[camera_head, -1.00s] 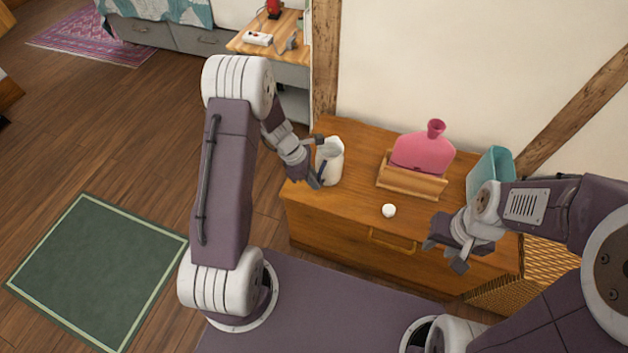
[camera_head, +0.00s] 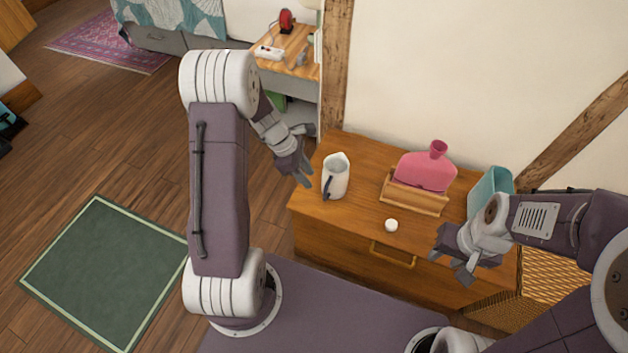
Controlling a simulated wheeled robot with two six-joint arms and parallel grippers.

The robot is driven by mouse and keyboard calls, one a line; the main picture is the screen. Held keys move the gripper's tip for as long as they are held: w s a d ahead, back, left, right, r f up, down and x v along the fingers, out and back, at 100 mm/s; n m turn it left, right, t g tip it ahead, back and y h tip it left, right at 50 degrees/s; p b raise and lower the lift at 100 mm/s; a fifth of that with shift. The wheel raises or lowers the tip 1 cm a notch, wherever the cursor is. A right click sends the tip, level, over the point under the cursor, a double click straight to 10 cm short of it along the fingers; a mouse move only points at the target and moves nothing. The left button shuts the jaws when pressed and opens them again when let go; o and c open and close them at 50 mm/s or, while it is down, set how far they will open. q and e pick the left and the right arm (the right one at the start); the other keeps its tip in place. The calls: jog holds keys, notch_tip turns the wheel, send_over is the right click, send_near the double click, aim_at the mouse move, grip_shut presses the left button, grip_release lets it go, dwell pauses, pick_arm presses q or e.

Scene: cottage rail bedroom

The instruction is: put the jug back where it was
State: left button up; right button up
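The white jug (camera_head: 338,174) stands upright on the left part of the wooden chest top (camera_head: 345,218), its dark handle facing the front left. My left gripper (camera_head: 308,158) is just to the left of the jug, apart from it and empty. Its fingers look spread. My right gripper (camera_head: 452,262) is over the front right of the chest, with its fingers apart and nothing between them.
A pink hot-water bottle (camera_head: 426,170) sits in a wooden holder (camera_head: 414,196) behind a small white round object (camera_head: 391,225). A teal container (camera_head: 489,187) stands at the right. A bedside table (camera_head: 290,58) with several items is at the back left.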

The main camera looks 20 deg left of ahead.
pick_arm(q)
jog(key=s+d+r+m+y, duration=0.1)
jog(key=s+r+m+y, duration=0.1)
jog(key=s+m, duration=0.5)
jog(key=s+d+r+m+y, duration=0.2)
jog(key=s+r+m, duration=0.3)
jog(key=m, duration=0.8)
jog(key=shift+s+m, duration=0.3)
jog(key=shift+s, duration=0.75)
notch_tip(320, 180, up, 16)
jog(key=p, duration=1.6)
